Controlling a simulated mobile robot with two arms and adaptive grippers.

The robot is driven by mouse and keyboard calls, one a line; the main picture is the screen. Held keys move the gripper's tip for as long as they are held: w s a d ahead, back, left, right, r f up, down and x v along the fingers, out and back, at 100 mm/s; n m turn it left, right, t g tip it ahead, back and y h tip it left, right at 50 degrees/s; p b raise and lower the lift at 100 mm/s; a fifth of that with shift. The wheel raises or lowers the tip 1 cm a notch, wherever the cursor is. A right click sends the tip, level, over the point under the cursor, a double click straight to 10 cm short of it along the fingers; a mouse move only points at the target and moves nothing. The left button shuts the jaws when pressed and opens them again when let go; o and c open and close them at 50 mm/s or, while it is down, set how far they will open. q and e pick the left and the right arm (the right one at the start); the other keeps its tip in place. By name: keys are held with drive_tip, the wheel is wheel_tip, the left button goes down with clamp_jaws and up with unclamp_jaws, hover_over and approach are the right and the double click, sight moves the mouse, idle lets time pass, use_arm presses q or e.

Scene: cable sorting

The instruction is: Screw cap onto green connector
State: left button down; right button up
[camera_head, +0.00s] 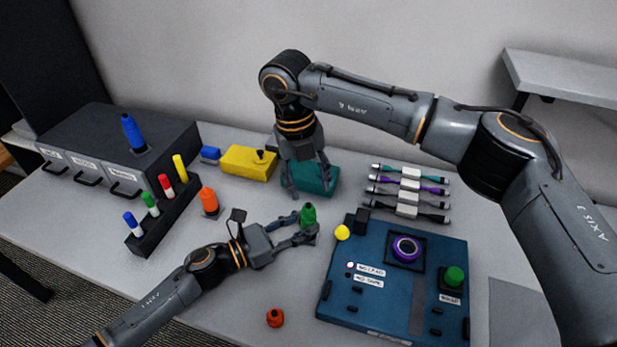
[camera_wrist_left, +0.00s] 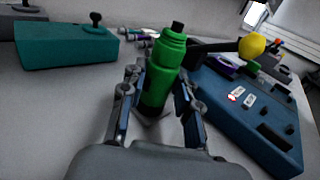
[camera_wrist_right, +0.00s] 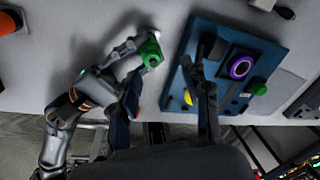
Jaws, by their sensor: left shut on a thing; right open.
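The green connector (camera_head: 308,214) stands upright between the fingers of my left gripper (camera_head: 306,228), which is shut on it. In the left wrist view the connector (camera_wrist_left: 162,75) has a dark tip at its top; I cannot tell whether its base touches the table. My right gripper (camera_head: 309,188) is open and empty, fingers down, just behind and above the connector. The right wrist view shows the connector (camera_wrist_right: 151,53) beyond its left finger. A green round piece (camera_head: 454,276) sits on a black block on the blue board; I cannot tell whether it is the cap.
The blue board (camera_head: 350,305) with a purple ring (camera_head: 406,248) and a yellow ball (camera_head: 342,232) is close on the right. A teal box (camera_head: 325,178) is behind my right gripper. An orange-red piece (camera_head: 275,317) lies in front. A marker rack (camera_head: 165,213) stands left.

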sight(309, 204)
drive_tip(key=n, duration=0.4)
drive_tip(key=shift+r, duration=0.2)
drive_tip(key=n+y, duration=0.1)
drive_tip(key=n, duration=0.2)
drive_tip(key=shift+s+r+n, duration=0.1)
drive_tip(key=shift+r+n, duration=0.05)
drive_tip(key=shift+n, duration=0.25)
drive_tip(key=n, duration=0.3)
drive_tip(key=shift+s+r+n, duration=0.1)
drive_tip(key=shift+r+n, duration=0.05)
drive_tip(key=shift+n, duration=0.25)
drive_tip(key=n, duration=0.4)
drive_tip(key=shift+s+r+n+y, duration=0.2)
drive_tip(key=shift+n+y, duration=0.1)
drive_tip(key=shift+y, duration=0.1)
drive_tip(key=shift+f, duration=4)
